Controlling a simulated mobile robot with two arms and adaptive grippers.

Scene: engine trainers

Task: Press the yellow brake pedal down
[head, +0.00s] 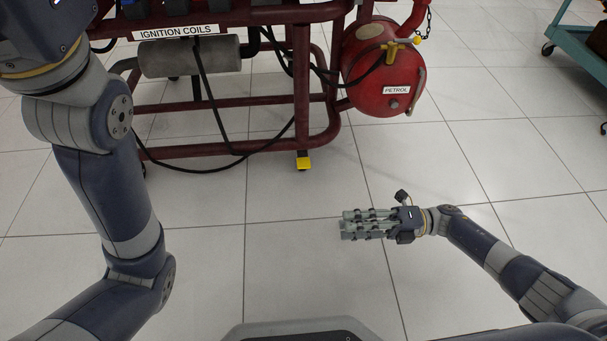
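The yellow brake pedal (303,163) is small and sits at the foot of the dark red frame's front post, just above the tiled floor. My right gripper (345,225) is in front of the pedal and slightly to its right, well apart from it. Its grey fingers are stretched out straight, point left and hold nothing. My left arm rises along the left side, with its wrist end (45,30) at the top left corner. The fingers of my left gripper are out of the picture.
The dark red engine frame (301,90) carries a grey cylinder (190,57) and a red petrol tank (372,75). A black cable (195,170) hangs low at the frame. A teal cart (580,45) stands at the top right. The floor before the frame is clear.

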